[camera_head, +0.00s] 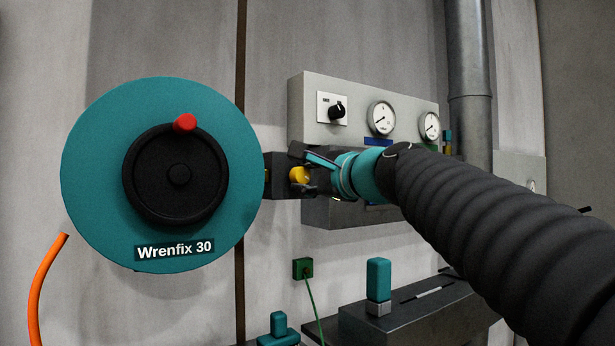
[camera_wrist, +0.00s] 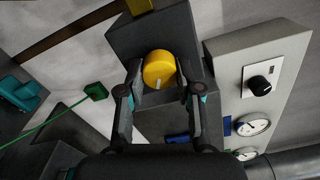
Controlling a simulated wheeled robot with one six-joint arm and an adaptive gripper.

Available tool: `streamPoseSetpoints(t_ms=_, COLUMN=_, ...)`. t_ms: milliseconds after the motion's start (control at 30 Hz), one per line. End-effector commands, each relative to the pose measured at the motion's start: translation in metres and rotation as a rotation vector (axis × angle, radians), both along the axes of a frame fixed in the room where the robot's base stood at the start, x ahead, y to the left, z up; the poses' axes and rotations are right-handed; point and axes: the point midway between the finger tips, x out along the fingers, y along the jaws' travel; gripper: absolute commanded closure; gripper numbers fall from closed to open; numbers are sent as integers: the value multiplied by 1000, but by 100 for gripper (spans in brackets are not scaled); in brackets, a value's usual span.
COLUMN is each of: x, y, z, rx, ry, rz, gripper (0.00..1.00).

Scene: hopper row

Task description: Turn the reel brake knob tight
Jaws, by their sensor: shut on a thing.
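The reel is a teal disc (camera_head: 95,150) labelled "Wrenfix 30", with a black hub and a red handle, at the left in the head view. A dark bracket (camera_head: 280,174) joins its right side. The yellow brake knob (camera_head: 299,174) sits on this bracket. In the wrist view the knob (camera_wrist: 158,69) shows its round face with a pale mark near its lower right edge. My gripper (camera_wrist: 160,88) has one finger on each side of the knob and is shut on it. In the head view my gripper (camera_head: 312,174) reaches the knob from the right, partly hidden by my wrist.
A grey panel (camera_head: 356,92) with a black selector knob (camera_head: 337,110) and gauges (camera_head: 381,118) is on the wall right of the reel. A green socket (camera_head: 303,268) with a cable is below. An orange hose (camera_head: 42,285) hangs at left. A teal-topped item (camera_head: 378,280) stands on a dark box.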

Motion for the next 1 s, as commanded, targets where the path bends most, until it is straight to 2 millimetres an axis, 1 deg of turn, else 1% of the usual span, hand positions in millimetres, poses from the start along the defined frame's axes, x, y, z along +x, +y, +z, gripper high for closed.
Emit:
streamPoseSetpoints(t_ms=33, x=0, y=0, z=0, rx=1, ry=1, rz=0, gripper=100)
streamPoseSetpoints(t_ms=67, x=0, y=0, z=0, rx=1, ry=1, rz=0, gripper=61)
streamPoseSetpoints(t_ms=100, x=0, y=0, z=0, rx=1, ry=1, rz=0, gripper=51)
streamPoseSetpoints(t_ms=133, x=0, y=0, z=0, rx=1, ry=1, rz=0, gripper=43)
streamPoseSetpoints(t_ms=167, x=0, y=0, z=0, rx=1, ry=1, rz=0, gripper=40)
streamPoseSetpoints(t_ms=467, x=-1, y=0, z=0, rx=0, ry=0, rz=0, gripper=40)
streamPoseSetpoints(t_ms=567, x=-5, y=-4, z=0, rx=0, ry=-1, rz=-1, gripper=40)
streamPoseSetpoints(t_ms=667, x=-16, y=-11, z=1, rx=0, ry=-2, rz=-2, gripper=40)
streamPoseSetpoints(t_ms=1000, x=-71, y=-49, z=1, rx=0, ry=-2, rz=-5, gripper=40)
